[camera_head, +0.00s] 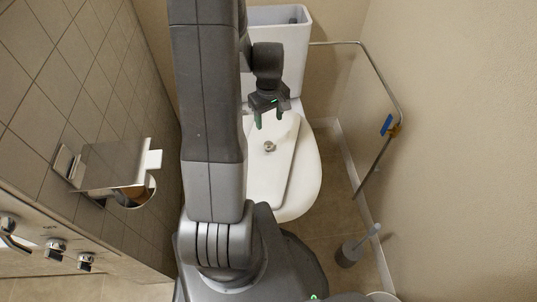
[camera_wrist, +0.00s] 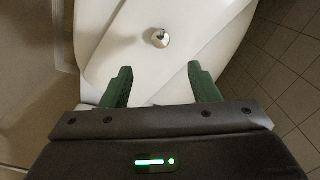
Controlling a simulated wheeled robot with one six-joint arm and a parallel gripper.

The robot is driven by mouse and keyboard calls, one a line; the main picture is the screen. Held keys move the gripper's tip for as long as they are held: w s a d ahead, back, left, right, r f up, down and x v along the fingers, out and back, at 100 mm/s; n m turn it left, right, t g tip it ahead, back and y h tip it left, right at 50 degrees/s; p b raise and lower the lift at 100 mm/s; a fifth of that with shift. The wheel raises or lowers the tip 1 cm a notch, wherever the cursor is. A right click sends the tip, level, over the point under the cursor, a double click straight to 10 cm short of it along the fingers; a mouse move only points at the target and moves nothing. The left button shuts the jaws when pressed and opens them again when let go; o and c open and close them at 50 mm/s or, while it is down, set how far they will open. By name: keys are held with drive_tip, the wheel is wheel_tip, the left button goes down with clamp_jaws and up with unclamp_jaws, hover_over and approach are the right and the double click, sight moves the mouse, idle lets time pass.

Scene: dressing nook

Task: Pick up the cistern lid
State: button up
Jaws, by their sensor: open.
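The cistern lid (camera_head: 272,172) is a white slab with a round chrome button (camera_head: 270,146). It lies across the closed toilet seat, off the cistern. My gripper (camera_head: 268,119) is above the end of the lid nearest the cistern, with green fingers spread and nothing between them. In the wrist view the lid (camera_wrist: 140,62) lies beyond and below the fingertips (camera_wrist: 160,68), and the chrome button (camera_wrist: 157,38) appears ahead of the gap between them. I cannot tell the exact height of the fingers above the lid. My arm hides the lid's left side in the head view.
The cistern (camera_head: 276,75) stands open at the back, with dark fittings inside. A metal grab rail (camera_head: 383,75) is on the right wall. A paper holder (camera_head: 115,165) juts from the left wall. A toilet brush (camera_head: 350,252) stands on the floor at right.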

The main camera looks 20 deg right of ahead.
sight(269, 144)
wheel_tip(269, 144, down, 12)
drive_tip(key=b, duration=0.2)
drive_tip(key=shift+w+f+b, duration=0.1)
drive_tip(key=shift+b, duration=0.25)
drive_tip(key=shift+a, duration=0.1)
clamp_jaws()
